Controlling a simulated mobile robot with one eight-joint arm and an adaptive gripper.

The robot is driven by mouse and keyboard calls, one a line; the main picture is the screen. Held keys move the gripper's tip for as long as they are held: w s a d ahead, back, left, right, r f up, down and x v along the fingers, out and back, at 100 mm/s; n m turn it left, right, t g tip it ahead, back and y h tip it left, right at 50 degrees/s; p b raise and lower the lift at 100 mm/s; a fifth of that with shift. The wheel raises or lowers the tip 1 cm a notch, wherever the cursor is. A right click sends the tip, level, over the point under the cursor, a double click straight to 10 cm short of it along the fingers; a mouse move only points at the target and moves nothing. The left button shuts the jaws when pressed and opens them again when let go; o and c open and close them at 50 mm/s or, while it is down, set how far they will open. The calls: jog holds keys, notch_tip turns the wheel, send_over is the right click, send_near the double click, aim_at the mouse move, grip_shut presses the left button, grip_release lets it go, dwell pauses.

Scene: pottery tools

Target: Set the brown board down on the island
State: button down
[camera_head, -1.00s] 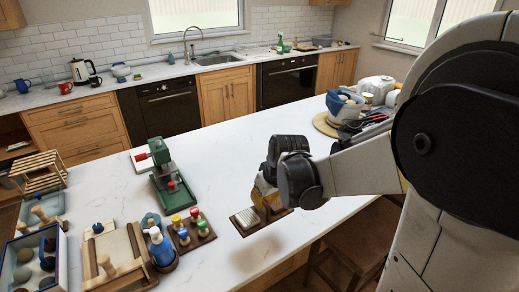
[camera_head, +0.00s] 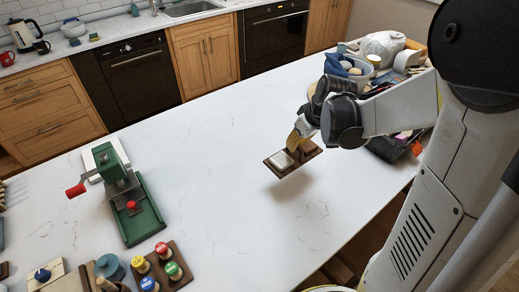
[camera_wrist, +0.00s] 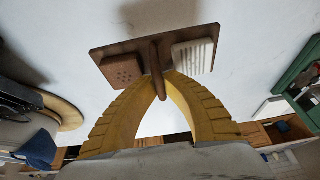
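The brown board (camera_head: 277,168) is a small dark wooden plate with a pale ribbed block and a brown block on it. My gripper (camera_head: 298,137) is shut on it and holds it above the white island (camera_head: 225,170), with a shadow on the top below and to its right. In the wrist view the yellow fingers (camera_wrist: 158,88) close on an upright wooden handle in the middle of the board (camera_wrist: 160,50). The pale block is on the right of the handle there and the brown block on the left.
A green press with a red-handled lever (camera_head: 140,215) stands on the left of the island. A rack of colored-top stamps (camera_head: 177,272) is at the front left. Bags, a bowl and tools crowd the right end (camera_head: 375,60). The island's middle is clear.

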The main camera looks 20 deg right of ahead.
jog(key=shift+w+a+f+b, duration=0.6)
jog(key=shift+w+a+f, duration=0.65)
jog(key=shift+f, duration=0.45)
jog(key=shift+w+a+f+b, duration=0.6)
jog(key=shift+w+a+f, duration=0.45)
jog(key=shift+a+f, duration=0.55)
jog(key=shift+w+a+f+b, duration=0.6)
jog(key=shift+w+a+f, duration=0.6)
jog(key=shift+f, duration=0.65)
jog(key=shift+s, duration=0.1)
jog(key=shift+f, duration=0.15)
jog(key=c, duration=1.9)
grip_release()
jog(key=shift+f, duration=0.1)
jog(key=shift+c, duration=0.2)
jog(key=o, duration=0.3)
jog(key=shift+o, duration=0.2)
